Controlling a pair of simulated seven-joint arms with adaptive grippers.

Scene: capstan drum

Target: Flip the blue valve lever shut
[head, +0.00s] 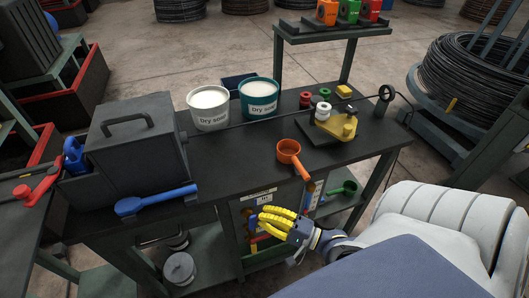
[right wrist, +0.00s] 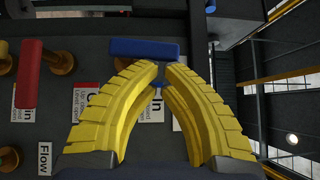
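The blue valve lever (right wrist: 145,49) shows in the right wrist view as a short blue bar lying crosswise on a dark panel, just beyond my fingertips. A bit of blue also shows between the fingers. In the head view a small blue patch (head: 253,220) shows beside the fingertips; I cannot tell if it is this lever. My right gripper (head: 264,218) has yellow ribbed fingers in front of the bench's front panel. In the right wrist view its fingertips (right wrist: 162,72) are drawn together with a narrow gap, and nothing is clearly gripped. Contact with the lever cannot be told. My left gripper is not in view.
A red lever (right wrist: 29,73) stands left of the blue one, with labels around them. On the bench top (head: 240,170) are an orange ladle (head: 289,150), two buckets (head: 208,107), a dark box (head: 137,145) and a blue-handled tool (head: 155,200).

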